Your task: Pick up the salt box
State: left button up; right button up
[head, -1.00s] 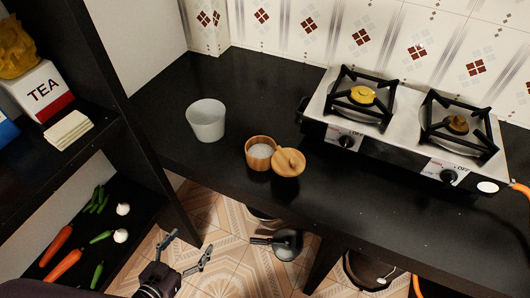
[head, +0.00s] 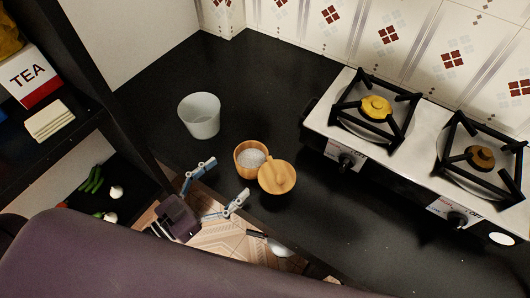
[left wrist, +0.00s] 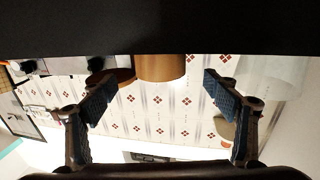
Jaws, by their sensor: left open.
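The salt box (head: 239,165) is a small round wooden pot with white salt inside, standing open near the front edge of the black counter. Its round wooden lid (head: 278,178) with a knob sits against its right side. My left gripper (head: 226,180) is open and empty at the counter's front edge, its two fingers spread toward the salt box and apart from it. In the left wrist view the picture is upside down; the salt box (left wrist: 161,68) shows between and beyond the fingers of the open gripper (left wrist: 158,82). My right gripper is not in view.
A translucent white cup (head: 199,117) stands behind and left of the salt box. A two-burner stove (head: 335,111) stands to the right. A dark shelf with a tea box (head: 35,78) and vegetables is at the left. The counter's back left (head: 150,85) is clear.

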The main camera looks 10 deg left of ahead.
aim_at(240, 167)
pick_arm(q)
jog(key=shift+w+d, duration=0.15)
jog(key=shift+w, duration=0.25)
jog(key=shift+p+x, duration=0.3)
jog(key=shift+x, duration=0.65)
jog(key=x, duration=0.3)
jog(key=shift+w+d+r, duration=0.1)
jog(key=shift+w+d, duration=0.1)
jog(key=shift+w, duration=0.05)
jog(key=shift+w+d, duration=0.1)
jog(key=shift+w, duration=0.15)
jog(key=shift+c, duration=0.2)
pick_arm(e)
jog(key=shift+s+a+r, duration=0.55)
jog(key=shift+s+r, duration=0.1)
pick_arm(q)
jog(key=c, duration=1.7)
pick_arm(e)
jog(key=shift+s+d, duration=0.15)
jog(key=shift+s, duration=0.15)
pick_arm(q)
jog(key=shift+r, duration=0.1)
